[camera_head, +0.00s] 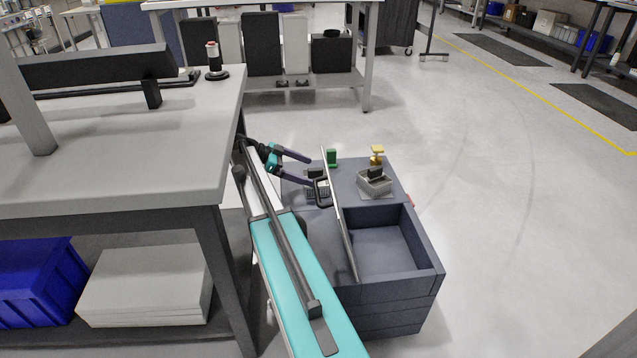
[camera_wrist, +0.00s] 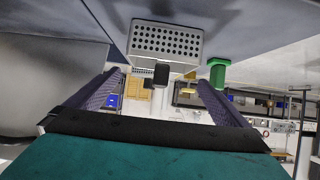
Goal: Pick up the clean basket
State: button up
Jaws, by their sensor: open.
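A small light-grey perforated basket (camera_head: 317,191) with a black handle block stands on the dark grey cabinet top, partly hidden behind a thin panel. It also shows in the wrist view (camera_wrist: 165,42), with its black handle (camera_wrist: 161,75) towards my gripper. My gripper (camera_head: 311,172) has two purple fingers spread apart, with nothing held. In the wrist view the fingertips (camera_wrist: 160,80) lie either side of the handle; I cannot tell whether they touch it. A second grey basket (camera_head: 374,187) with a dark handle sits farther right. I cannot tell which one is clean.
The thin upright panel (camera_head: 341,222) stands close beside my gripper, left of an open compartment (camera_head: 384,252). A workbench (camera_head: 120,150) is at left. Floor at right is clear.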

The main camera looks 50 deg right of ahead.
aim_at(316, 174)
jog(key=shift+b+x, duration=0.9)
jog(key=shift+x, duration=1.35)
jog(key=c, duration=1)
